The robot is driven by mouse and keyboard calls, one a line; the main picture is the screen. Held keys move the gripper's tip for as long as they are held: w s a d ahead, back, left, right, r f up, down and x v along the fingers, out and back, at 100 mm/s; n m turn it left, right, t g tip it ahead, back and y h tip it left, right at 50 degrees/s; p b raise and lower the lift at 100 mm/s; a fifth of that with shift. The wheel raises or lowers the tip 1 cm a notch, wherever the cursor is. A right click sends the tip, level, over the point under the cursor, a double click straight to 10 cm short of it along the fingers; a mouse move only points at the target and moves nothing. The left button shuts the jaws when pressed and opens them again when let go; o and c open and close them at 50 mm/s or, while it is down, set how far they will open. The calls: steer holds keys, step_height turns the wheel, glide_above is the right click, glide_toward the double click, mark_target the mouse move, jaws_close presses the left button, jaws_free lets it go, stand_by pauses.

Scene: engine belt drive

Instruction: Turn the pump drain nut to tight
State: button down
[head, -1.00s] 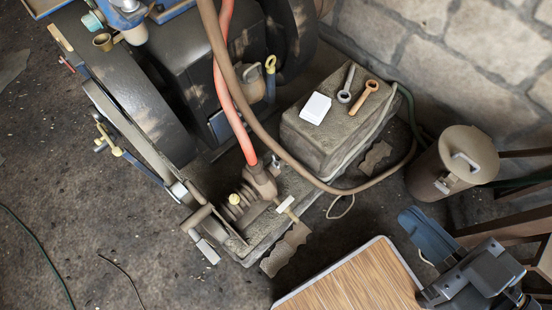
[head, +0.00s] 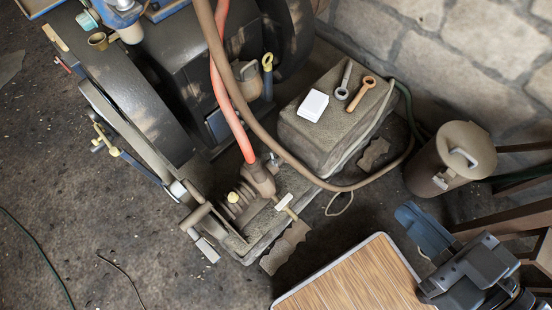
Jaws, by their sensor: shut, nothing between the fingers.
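The pump (head: 259,180) sits low at the end of the engine's belt drive, with a red hose running down into it. A small yellow knob (head: 233,197) and a cream-yellow fitting (head: 284,202) show on or beside it. I cannot tell which small part is the drain nut, or how tight it is. My gripper (head: 432,288) is the dark grey assembly at the lower right, over the corner of the wooden tabletop. It is shut and empty, well away from the pump. Its fingertips are hard to make out.
A stone block (head: 322,135) holds a white box (head: 312,106), a grey ring spanner (head: 343,88) and an orange-brown one (head: 362,93). A lidded can (head: 450,165) stands at the right. The tabletop (head: 350,280) fills the lower front.

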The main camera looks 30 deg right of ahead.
steer(key=w+d+f+g+b, duration=0.1)
steer(key=w+d+f+b, duration=0.15)
steer(key=f, duration=0.65)
steer(key=w+d+f+g+b, duration=0.1)
steer(key=w+f+g+b, duration=0.15)
steer(key=f, duration=0.55)
steer(key=g+y+b, duration=0.5)
steer(key=g+b, duration=0.1)
steer(key=b, duration=1)
glide_toward(274, 161)
steer(key=f+b, duration=0.1)
steer(key=w+a+f+b, duration=0.1)
steer(key=f, duration=0.1)
steer(key=f+b, duration=0.1)
steer(key=f, duration=0.1)
steer(key=shift+w+a+f, duration=0.15)
steer(key=shift+a+f, duration=0.1)
steer(key=shift+a, duration=0.05)
